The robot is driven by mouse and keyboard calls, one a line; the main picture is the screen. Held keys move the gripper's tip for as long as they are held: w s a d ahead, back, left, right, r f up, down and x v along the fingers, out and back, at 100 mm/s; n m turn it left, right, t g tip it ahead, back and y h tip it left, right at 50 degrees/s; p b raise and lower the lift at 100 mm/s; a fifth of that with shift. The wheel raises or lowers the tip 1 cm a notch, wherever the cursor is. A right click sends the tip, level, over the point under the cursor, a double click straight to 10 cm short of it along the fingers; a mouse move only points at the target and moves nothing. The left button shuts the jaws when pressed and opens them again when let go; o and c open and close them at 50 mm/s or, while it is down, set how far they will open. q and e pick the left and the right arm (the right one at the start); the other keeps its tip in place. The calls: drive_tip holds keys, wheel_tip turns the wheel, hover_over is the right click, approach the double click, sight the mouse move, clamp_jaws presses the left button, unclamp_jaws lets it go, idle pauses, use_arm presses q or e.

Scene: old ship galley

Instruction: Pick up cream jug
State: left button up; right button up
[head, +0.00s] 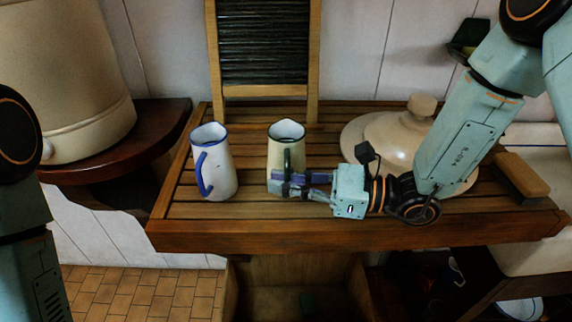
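The cream jug (286,134) stands upright on the slatted wooden top (240,228). It has a dark rim, and a dark green handle faces me. My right gripper (280,184) reaches in from the right, with its fingers across the jug's lower front, by the lower part of the handle. The fingers overlap the jug in this view. I cannot tell whether they touch or hold the handle. My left arm shows at the left edge, but its gripper is out of view.
A white jug with blue rim and handle (221,168) stands just left of the cream jug. A washboard (266,45) leans behind. A large cream lid (385,132) and a wooden brush (521,176) lie to the right. A big cream container (75,80) stands on the left shelf.

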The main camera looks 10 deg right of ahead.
drive_tip(key=shift+d, duration=0.1)
clamp_jaws()
drive_tip(key=shift+r, duration=0.15)
idle(0.4)
drive_tip(key=shift+w+r, duration=0.1)
drive_tip(key=shift+r, duration=0.6)
wheel_tip(320, 180, up, 16)
drive_tip(key=shift+p, duration=0.45)
